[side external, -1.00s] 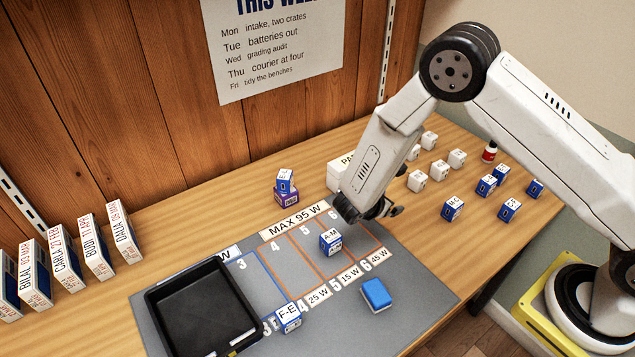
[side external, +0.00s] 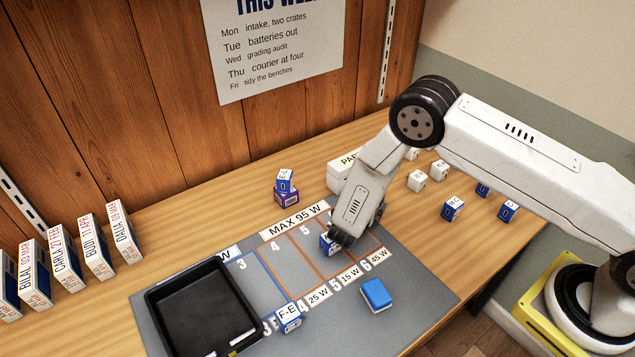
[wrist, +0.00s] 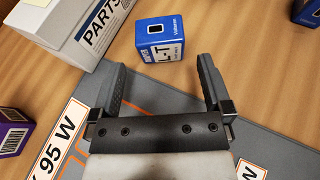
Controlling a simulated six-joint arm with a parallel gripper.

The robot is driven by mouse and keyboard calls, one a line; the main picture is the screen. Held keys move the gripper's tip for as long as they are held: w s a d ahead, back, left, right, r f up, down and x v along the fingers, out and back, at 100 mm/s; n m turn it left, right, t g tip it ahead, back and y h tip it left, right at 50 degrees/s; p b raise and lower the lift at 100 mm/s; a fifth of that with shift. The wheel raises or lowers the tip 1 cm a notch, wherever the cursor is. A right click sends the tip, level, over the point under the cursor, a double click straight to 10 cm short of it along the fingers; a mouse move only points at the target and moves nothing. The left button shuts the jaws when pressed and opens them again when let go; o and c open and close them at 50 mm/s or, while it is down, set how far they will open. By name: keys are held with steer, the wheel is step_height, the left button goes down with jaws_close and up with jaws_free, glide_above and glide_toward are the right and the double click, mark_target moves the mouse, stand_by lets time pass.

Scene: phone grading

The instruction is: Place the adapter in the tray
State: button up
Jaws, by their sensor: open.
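The black tray (side external: 205,305) stands empty on the left of the grey mat in the side view. The task does not say which block is the adapter. A blue block lettered A-M (side external: 326,242) stands on the mat near lane 5, partly hidden by my gripper (side external: 347,237). Another blue block, lettered about L-T (wrist: 160,45), stands on the wood beside the parts box in the wrist view. My gripper (wrist: 160,75) is open and empty there, and that block appears ahead between its fingertips, apart from them. My wrist mostly hides the fingers in the side view.
The grey mat (side external: 410,285) carries a blue F-E block (side external: 288,317) by the tray and a plain blue block (side external: 376,294). A white parts box (side external: 342,176) and a purple box (side external: 286,197) stand behind. Several blue and white blocks stand right.

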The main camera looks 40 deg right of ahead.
steer(key=shift+x, duration=2.7)
steer(key=shift+f, duration=0.1)
steer(key=c, duration=1.2)
steer(key=shift+r, duration=0.7)
steer(key=shift+c, duration=0.2)
steer(key=shift+r, duration=0.9)
steer(key=s+a+r, duration=0.1)
steer(key=s+r, duration=0.9)
steer(key=s, duration=0.4)
